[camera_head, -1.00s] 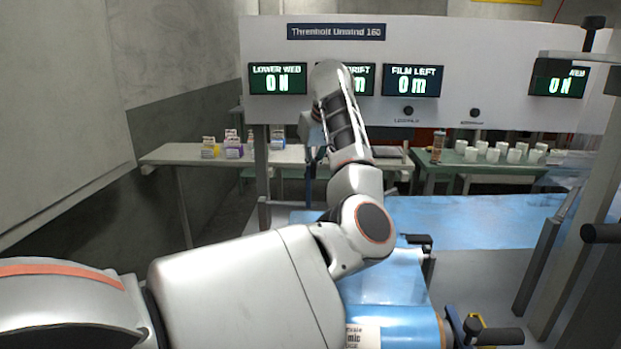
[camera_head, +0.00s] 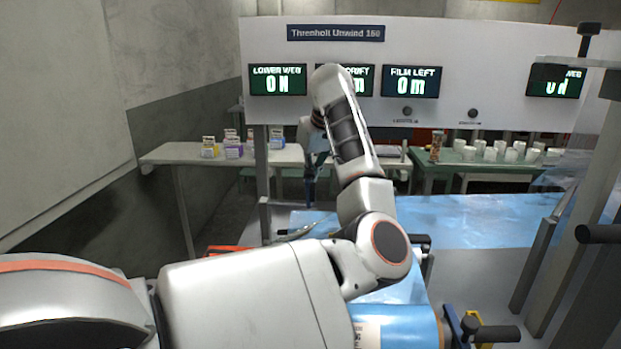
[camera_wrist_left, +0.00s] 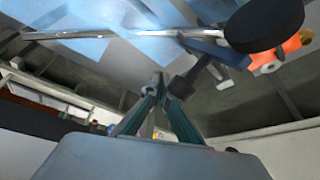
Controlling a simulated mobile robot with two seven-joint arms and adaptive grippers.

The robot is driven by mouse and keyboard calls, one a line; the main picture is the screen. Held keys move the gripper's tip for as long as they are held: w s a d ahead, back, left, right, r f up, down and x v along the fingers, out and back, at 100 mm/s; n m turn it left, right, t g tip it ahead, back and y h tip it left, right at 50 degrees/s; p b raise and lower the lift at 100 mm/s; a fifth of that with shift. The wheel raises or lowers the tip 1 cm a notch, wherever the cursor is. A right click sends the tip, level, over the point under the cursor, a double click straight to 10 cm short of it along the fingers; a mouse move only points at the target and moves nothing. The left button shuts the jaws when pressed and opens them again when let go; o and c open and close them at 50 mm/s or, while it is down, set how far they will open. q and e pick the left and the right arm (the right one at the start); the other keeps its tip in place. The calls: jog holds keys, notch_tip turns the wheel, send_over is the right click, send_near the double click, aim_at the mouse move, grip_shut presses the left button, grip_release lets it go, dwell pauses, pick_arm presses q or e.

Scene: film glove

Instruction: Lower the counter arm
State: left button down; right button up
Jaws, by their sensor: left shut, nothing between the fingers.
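My left gripper (camera_head: 311,190) hangs beyond my forearm in the head view, partly hidden by it. In the left wrist view its two green-sided fingers (camera_wrist_left: 160,88) come together at the tips, with nothing between them. A thin metal rod with a dark end, possibly the counter arm, shows just below the gripper in the head view (camera_head: 298,231). In the wrist view a metal rod (camera_wrist_left: 110,34) crosses above the fingertips, near a large black disc (camera_wrist_left: 263,25). The fingertips look apart from both. I cannot tell how the rod is mounted.
A white panel with displays (camera_head: 470,50) spans the back. Blue film (camera_head: 470,220) lies beyond my arm, and a blue roll (camera_head: 395,325) is below it. Grey posts (camera_head: 575,225) stand at the right. Tables with small boxes (camera_head: 233,150) and white cups (camera_head: 490,154) are behind.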

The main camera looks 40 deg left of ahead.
pick_arm(q)
jog(key=shift+s+d+p, duration=0.55)
jog(key=shift+s+d, duration=1.3)
jog(key=shift+s, duration=0.1)
pick_arm(e)
jog(key=shift+w+r, duration=0.2)
jog(key=shift+r, duration=0.3)
jog(key=shift+w+r, duration=0.15)
jog(key=shift+r, duration=0.3)
pick_arm(q)
jog(key=shift+w+a+r+p, duration=0.2)
jog(key=shift+r+p, duration=0.3)
jog(key=shift+r, duration=0.85)
jog(key=shift+w+a+r+p, duration=0.25)
jog(key=shift+r+p, duration=0.2)
jog(key=shift+r, duration=0.95)
jog(key=shift+w+a+r+p, duration=0.2)
jog(key=shift+r+p, duration=0.3)
jog(key=shift+r, duration=1.2)
jog(key=shift+a, duration=0.1)
pick_arm(e)
jog(key=shift+t, duration=0.4)
jog(key=r, duration=0.1)
jog(key=w+r, duration=0.1)
jog(key=r, duration=0.2)
jog(key=shift+w+r, duration=0.25)
jog(key=shift+r, duration=0.15)
